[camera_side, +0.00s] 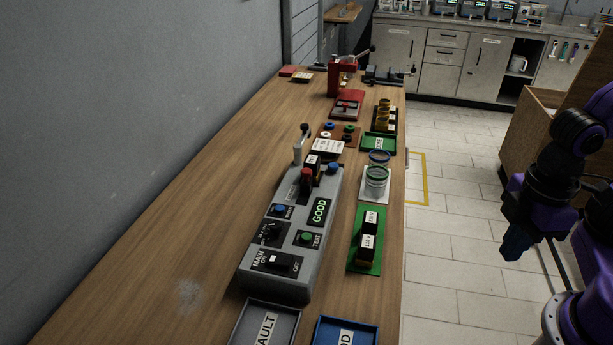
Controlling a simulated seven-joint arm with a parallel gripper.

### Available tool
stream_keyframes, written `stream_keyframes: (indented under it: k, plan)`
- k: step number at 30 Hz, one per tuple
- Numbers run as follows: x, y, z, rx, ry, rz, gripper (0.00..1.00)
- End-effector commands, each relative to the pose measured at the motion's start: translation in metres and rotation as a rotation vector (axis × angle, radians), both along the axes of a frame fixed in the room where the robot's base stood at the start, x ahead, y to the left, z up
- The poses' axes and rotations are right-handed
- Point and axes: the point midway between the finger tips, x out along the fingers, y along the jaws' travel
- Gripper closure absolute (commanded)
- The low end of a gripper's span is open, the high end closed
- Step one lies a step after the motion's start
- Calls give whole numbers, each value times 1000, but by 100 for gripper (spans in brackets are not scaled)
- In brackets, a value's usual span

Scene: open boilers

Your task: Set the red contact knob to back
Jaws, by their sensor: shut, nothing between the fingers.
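A grey test box (270,285) stands on the long wooden bench. Near its far end is a small red part (306,176), which looks like the red contact knob; it is too small to tell which way it is set. A black block with a white label (313,162) sits right beside it, and a lever with a dark ball top (303,142) rises just behind. My gripper (514,250) is shut and empty. It hangs over the floor to the right of the bench, well apart from the box, pointing down.
The box also carries a blue knob (333,168), a GOOD display (319,211), a green TEST button (306,237) and a MAIN switch (279,262). A green tray (353,262) with black blocks lies right of it. Coils, a red press (346,104) and two bins stand along the bench.

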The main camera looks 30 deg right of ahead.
Motion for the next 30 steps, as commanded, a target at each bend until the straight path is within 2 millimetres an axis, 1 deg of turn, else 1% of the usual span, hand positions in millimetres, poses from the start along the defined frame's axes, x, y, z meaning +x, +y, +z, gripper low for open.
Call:
stream_keyframes:
  k: [8, 9, 11, 12, 14, 17, 20, 24, 26, 30]
  plan:
    - [0, 0, 0, 0, 0, 0, 100]
    - [0, 0, 0, 0, 0, 0, 97]
    - [1, 1, 0, 0, 0, -2, 77]
    - [3, 3, 2, 0, 0, -6, 64]
    - [9, 8, 5, 0, 1, -21, 62]
    - [28, 26, 17, 0, 1, -64, 62]
    - [58, 51, 33, -2, 2, -134, 62]
    - [106, 83, 57, -6, 5, -240, 62]
    - [126, 96, 66, -7, 7, -283, 62]
    - [175, 121, 85, -9, 9, -388, 62]
